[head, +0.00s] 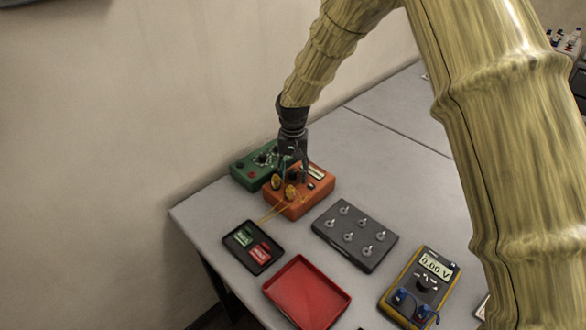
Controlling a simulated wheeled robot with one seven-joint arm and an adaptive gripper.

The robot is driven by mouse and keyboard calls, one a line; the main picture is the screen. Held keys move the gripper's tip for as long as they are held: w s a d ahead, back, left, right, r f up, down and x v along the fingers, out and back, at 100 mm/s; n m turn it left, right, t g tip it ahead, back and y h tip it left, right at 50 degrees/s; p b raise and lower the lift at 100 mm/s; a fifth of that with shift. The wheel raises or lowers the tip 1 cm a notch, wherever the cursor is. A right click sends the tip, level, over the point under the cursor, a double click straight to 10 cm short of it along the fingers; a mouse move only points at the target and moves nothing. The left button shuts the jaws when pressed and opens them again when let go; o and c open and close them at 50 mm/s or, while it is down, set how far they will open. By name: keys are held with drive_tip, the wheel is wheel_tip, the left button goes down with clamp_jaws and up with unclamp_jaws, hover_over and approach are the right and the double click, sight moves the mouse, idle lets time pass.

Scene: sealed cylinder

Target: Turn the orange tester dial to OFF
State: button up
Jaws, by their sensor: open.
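The orange tester (315,198) sits on the grey table near its left end. Its dark dial (294,177) is on the top face, partly hidden by my fingers, so its setting cannot be read. My gripper (294,178) points down over the orange tester with its fingers apart, around or just above the dial. Whether the fingers touch the dial cannot be told.
A green tester (246,173) stands just behind. Yellow discs with wires (290,192) are at the orange tester's left. In front are a small black tray (258,265), a red tray (306,293), a dark box with several knobs (352,236) and a yellow multimeter (425,283).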

drive_tip(key=shift+w+f, duration=0.35)
drive_tip(key=shift+w, duration=0.25)
drive_tip(key=shift+s+r, duration=0.25)
drive_tip(key=shift+s, duration=0.1)
drive_tip(key=shift+c, duration=0.2)
drive_tip(key=shift+s+a+r, duration=0.1)
drive_tip(key=shift+s+r, duration=0.45)
drive_tip(key=shift+s, duration=0.1)
drive_tip(key=c, duration=0.6)
drive_tip(key=shift+w+f, duration=0.1)
drive_tip(key=c, duration=0.4)
drive_tip(key=shift+w+f, duration=0.3)
drive_tip(key=shift+w, duration=0.05)
drive_tip(key=shift+s, duration=0.1)
